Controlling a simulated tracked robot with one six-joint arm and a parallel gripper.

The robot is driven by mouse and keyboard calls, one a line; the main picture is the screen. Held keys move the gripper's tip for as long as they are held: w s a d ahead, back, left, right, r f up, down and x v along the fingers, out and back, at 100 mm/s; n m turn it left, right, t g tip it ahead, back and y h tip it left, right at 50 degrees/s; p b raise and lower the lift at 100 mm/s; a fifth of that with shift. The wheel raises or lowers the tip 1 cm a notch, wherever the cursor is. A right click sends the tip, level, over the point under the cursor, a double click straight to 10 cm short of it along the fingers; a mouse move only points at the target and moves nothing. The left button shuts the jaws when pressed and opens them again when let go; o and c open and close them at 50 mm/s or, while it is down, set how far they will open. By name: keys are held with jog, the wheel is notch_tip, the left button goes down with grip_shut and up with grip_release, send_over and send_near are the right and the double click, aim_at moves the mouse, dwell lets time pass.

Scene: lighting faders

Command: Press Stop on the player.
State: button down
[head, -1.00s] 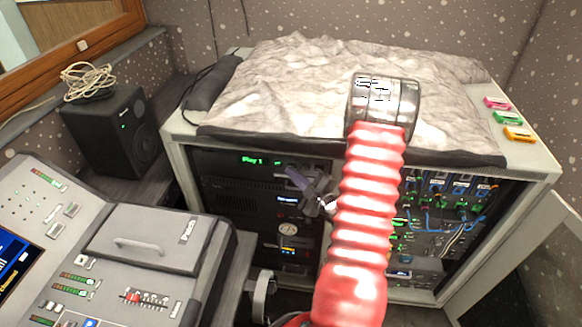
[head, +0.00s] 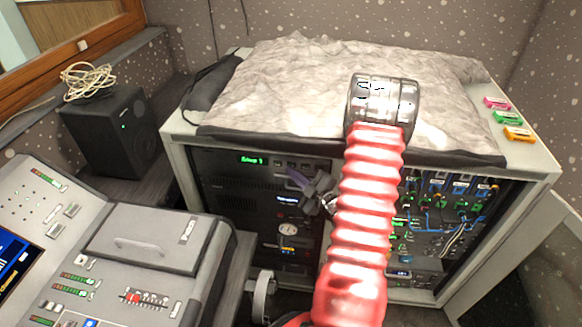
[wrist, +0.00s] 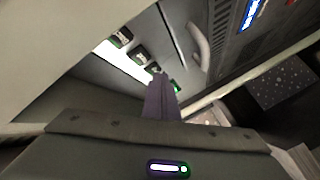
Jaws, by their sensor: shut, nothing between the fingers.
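The player (head: 226,160) is the top unit in the rack, with a lit green display (head: 252,160) whose text is too small to read surely. A row of small buttons (head: 292,164) sits right of the display. In the wrist view the buttons (wrist: 140,53) run in a diagonal line; their labels are not readable. My gripper (head: 293,175) is shut and empty, its tips just below the button row in the head view. In the wrist view the gripper tips (wrist: 158,76) are close to the lower buttons; I cannot tell whether they touch one.
A crumpled grey cloth (head: 290,85) covers the rack top above the player. The rack's right bay (head: 445,215) holds patch cables. A mixing desk (head: 140,240) and a black speaker (head: 110,130) stand at left.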

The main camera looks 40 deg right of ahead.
dwell(0.4)
jog(key=shift+s+a, duration=0.45)
jog(key=shift+a, duration=0.1)
jog(key=shift+a, duration=0.1)
jog(key=shift+s+a, duration=0.8)
jog(key=shift+a, duration=0.15)
jog(key=shift+s+a, duration=0.75)
jog(key=shift+a, duration=0.2)
jog(key=shift+n, duration=0.3)
